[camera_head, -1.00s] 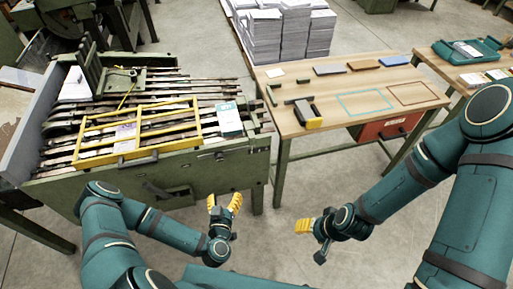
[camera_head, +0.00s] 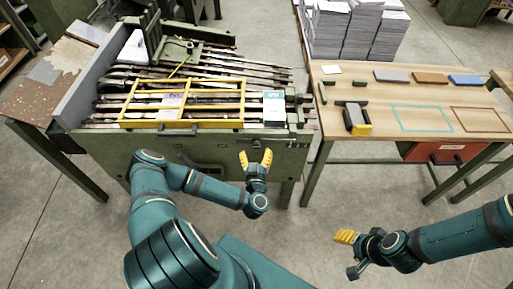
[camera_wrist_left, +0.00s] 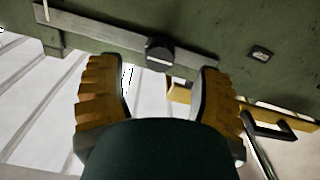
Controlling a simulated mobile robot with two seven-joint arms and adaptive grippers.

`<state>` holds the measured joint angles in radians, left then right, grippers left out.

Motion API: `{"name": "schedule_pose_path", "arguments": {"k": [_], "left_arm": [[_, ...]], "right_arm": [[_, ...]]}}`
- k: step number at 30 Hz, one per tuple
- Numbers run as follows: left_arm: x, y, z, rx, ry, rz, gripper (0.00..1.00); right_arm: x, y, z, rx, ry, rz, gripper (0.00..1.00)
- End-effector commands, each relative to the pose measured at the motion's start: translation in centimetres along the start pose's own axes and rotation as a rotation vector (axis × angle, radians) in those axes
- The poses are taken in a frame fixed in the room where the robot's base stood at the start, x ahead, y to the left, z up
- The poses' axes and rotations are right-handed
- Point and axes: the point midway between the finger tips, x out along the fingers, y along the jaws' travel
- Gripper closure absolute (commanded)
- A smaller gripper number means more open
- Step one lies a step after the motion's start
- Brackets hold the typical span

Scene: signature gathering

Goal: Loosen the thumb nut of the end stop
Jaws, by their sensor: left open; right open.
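The green bench-like machine (camera_head: 215,158) stands at the left in the head view, with long metal bars across its top. In the left wrist view a dark round knob (camera_wrist_left: 159,50), which looks like the thumb nut, sits on a grey flat bar (camera_wrist_left: 100,28) against green metal. My left gripper (camera_head: 255,158) is open and empty in front of the machine's right front. In the left wrist view its yellow ribbed fingers (camera_wrist_left: 158,92) are spread below the knob, one to each side, apparently not touching it. My right gripper (camera_head: 350,254) is open and empty over the floor.
A yellow frame (camera_head: 185,113) with a black handle (camera_head: 181,131) lies on the bars, beside a white-and-blue box (camera_head: 273,110). The wooden table (camera_head: 420,92) at the right holds small blocks and a yellow-and-black tool (camera_head: 357,122). The floor between my grippers is clear.

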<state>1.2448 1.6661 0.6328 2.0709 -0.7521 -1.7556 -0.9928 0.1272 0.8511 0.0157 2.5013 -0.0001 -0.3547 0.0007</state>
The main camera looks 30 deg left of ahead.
Motion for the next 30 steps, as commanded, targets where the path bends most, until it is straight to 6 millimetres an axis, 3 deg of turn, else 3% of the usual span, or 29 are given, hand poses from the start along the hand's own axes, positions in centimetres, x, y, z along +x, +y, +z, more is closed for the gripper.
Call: {"name": "schedule_pose_path", "arguments": {"k": [7,19,20,25,30], "left_arm": [[3.0,0.0,0.0,0.0,0.001,0.0,0.34],[3.7,0.0,0.0,0.0,-0.001,0.001,0.34],[3.7,0.0,0.0,0.0,-0.001,0.001,0.39],[3.6,0.0,0.0,0.0,-0.001,0.001,0.99],[3.6,0.0,0.0,-0.001,-0.001,0.001,1.0]], "right_arm": [[0.7,0.3,-0.1,0.0,0.004,0.0,0.43],[0.7,0.3,-0.1,0.0,0.004,0.0,0.43],[0.7,0.3,-0.1,0.0,0.004,0.0,0.43],[0.7,0.3,-0.1,0.0,0.004,0.0,0.43],[0.7,0.3,-0.1,0.0,0.004,0.0,0.43]]}}
